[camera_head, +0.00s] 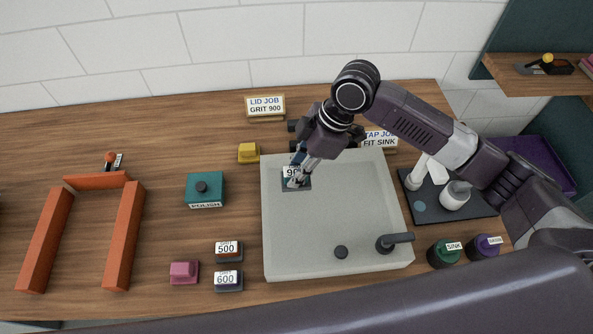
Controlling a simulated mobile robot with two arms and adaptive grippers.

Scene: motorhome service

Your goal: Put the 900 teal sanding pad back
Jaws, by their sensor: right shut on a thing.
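The 900 sanding pad (290,185), a dark block with a white label partly covered by my fingers, is at the upper left of the pale grey sink-like panel (330,228). My right gripper (298,178) comes down from above and is shut on the pad. I cannot tell whether the pad touches the panel. The 500 pad (228,251) and the 600 pad (228,281) lie on the wooden worktop left of the panel. My left gripper is not in view.
A teal polish block (205,188), a yellow block (248,153) and a pink block (184,272) stand left of the panel. An orange frame (124,235) is farther left. A sign reads grit 900 (265,107). Bottles (443,254) and a dark tray (478,203) are right.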

